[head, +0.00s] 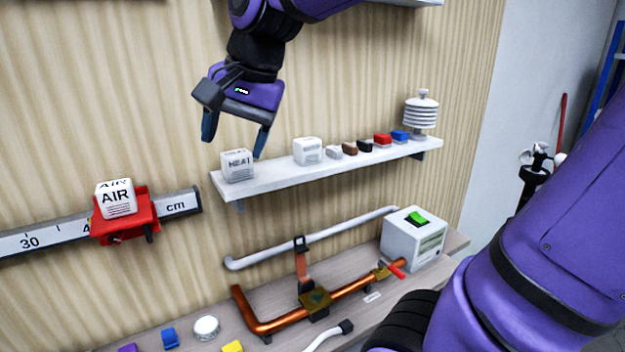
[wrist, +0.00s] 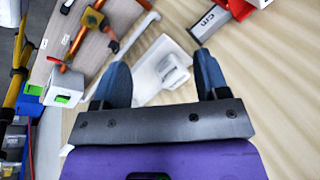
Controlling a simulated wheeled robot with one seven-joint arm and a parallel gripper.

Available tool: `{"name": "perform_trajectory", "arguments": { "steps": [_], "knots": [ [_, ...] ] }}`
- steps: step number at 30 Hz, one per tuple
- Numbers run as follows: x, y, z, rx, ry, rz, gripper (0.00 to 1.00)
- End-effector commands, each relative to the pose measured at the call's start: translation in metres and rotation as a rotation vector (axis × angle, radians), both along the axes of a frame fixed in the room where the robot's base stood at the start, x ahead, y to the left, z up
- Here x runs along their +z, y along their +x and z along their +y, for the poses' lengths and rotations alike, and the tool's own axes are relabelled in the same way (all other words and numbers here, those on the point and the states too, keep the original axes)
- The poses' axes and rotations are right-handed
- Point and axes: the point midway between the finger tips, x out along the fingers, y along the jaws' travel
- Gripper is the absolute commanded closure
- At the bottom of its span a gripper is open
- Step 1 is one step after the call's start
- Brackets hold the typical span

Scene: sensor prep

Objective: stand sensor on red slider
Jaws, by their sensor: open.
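A white cube sensor marked AIR (head: 115,198) stands upright on the red slider (head: 126,222), which sits on the ruler rail at the left. Another white cube marked HEAT (head: 237,165) stands on the left end of the wall shelf. My gripper (head: 233,147) is open and empty, its fingers pointing down just above the HEAT cube. In the wrist view, a white block (wrist: 173,72) shows between the open fingers (wrist: 160,65); its label is not readable. A red corner of the slider (wrist: 259,3) shows at the top right there.
The white shelf (head: 275,175) also holds a vented white block (head: 308,150), several small coloured blocks and a ribbed white sensor (head: 421,112). Below, a bench carries copper pipe (head: 270,326) and a switch box (head: 413,240). Wall space between rail (head: 181,203) and shelf is clear.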

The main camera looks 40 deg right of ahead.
Motion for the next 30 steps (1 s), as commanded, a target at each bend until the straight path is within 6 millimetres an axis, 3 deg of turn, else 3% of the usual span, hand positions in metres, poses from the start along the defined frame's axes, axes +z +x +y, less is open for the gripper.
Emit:
{"name": "perform_trajectory", "arguments": {
  "steps": [1, 6, 12, 30],
  "knots": [
    [-0.004, -0.019, -0.010, 0.080, -0.052, -0.041, 0.32],
    [-0.026, -0.068, -0.035, 0.375, -0.244, -0.144, 0.32],
    [-0.047, -0.102, -0.050, 0.603, -0.403, -0.197, 0.32],
    [-0.053, -0.110, -0.054, 0.668, -0.449, -0.208, 0.32]
  ]
}}
